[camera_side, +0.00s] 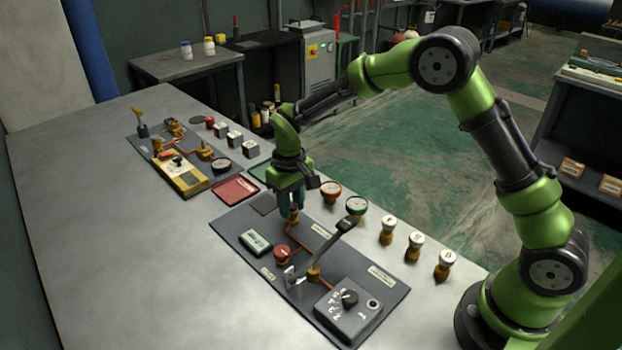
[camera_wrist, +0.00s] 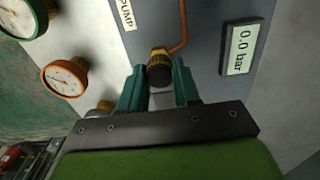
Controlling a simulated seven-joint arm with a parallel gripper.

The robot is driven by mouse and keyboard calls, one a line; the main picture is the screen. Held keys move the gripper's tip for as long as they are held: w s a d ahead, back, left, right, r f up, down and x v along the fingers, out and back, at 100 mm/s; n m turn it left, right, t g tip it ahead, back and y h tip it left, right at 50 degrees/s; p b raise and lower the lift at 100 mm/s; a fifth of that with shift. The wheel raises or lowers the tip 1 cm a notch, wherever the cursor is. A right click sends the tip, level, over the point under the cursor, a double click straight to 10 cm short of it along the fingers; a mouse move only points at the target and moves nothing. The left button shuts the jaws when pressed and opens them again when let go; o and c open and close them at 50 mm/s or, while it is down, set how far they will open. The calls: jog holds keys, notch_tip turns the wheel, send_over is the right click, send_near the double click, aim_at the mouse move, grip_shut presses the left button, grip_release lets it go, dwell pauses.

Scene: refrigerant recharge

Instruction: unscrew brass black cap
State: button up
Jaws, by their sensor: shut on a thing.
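The black cap (camera_wrist: 159,77) sits on a brass fitting (camera_wrist: 159,53) in the upper middle of the wrist view, with a copper pipe leading away from it. My gripper (camera_wrist: 159,88) has its two teal fingers on either side of the cap and is shut on it. In the side view my gripper (camera_side: 290,214) points down at the far edge of the near dark panel (camera_side: 236,226). The cap is hidden by the fingers there.
The panel carries a pressure display (camera_side: 256,241), a red knob (camera_side: 282,253), a black-handled lever (camera_side: 333,240) and a grey dial box (camera_side: 350,310). Gauges (camera_side: 330,190) and several brass-based white-topped parts (camera_side: 414,246) stand to the right. The table's left side is clear.

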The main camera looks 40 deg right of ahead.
jog(key=shift+n, duration=1.7)
jog(key=n, duration=0.3)
jog(key=shift+n, duration=0.3)
jog(key=shift+n, duration=1.7)
